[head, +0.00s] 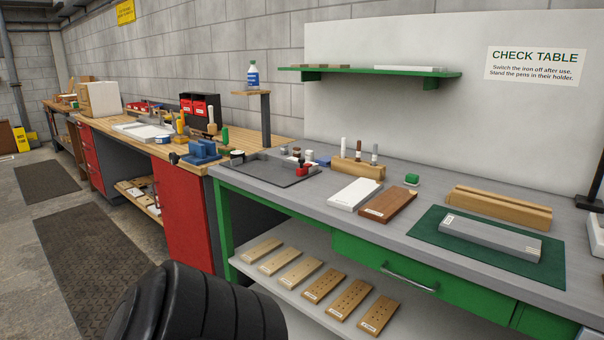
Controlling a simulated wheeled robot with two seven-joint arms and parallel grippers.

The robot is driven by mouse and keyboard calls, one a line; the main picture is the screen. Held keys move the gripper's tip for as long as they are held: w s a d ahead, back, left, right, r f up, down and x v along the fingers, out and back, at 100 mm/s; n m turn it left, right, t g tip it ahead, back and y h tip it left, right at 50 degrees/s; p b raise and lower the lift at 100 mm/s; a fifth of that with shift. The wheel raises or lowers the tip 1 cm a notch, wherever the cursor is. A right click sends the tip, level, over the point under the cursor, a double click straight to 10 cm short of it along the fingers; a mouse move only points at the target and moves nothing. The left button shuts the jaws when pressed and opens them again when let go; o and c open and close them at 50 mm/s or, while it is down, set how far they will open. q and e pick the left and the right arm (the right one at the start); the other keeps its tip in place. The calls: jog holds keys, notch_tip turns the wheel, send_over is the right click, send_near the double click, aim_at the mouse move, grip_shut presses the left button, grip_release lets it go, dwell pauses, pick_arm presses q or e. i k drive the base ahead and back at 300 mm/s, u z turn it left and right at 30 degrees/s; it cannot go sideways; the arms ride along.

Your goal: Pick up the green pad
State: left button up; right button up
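A small green block-like pad (412,178) sits on the grey top of the check table (300,205), behind the brown board and left of the long wooden block. It looks free on top, with a pale edge at its base. A larger flat dark green mat (428,228) lies at the right of the same table, with a grey bar (490,236) resting on it. Neither gripper is in view. A black ribbed part, likely of my arm, fills the bottom left.
A white board (355,193) and brown board (388,205) lie in front of the pad. A wooden pen holder (357,169) stands to its left, a long grooved wooden block (498,207) to its right. A green shelf (370,75) hangs above.

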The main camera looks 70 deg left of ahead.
aim_at(411, 179)
jog(key=u, duration=2.3)
